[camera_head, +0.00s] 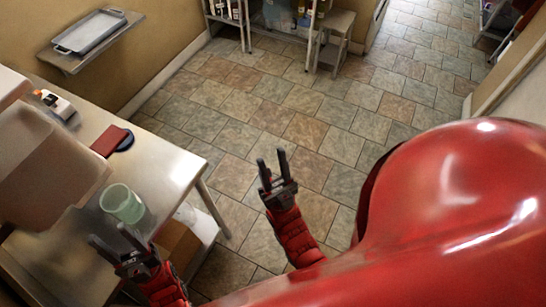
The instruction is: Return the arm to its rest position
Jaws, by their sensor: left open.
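My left gripper (110,236) is over the front part of the metal table (178,163). Its dark fingers are spread and nothing shows between them. It is just below a green translucent cup (122,203) in the picture, and I cannot tell whether they touch. My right gripper (272,158) points up the picture over the tiled floor, right of the table. Its two fingers are apart with nothing between them. My red arm links run down from both grippers, and my red body hides the lower right.
A large beige object (45,165) covers the table's left side. A dark red item (111,141) and a small white device (54,104) lie behind it. A cardboard box (176,245) sits below the table. A wall shelf (90,42) holds a tray. Open tiled floor (300,110) lies beyond.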

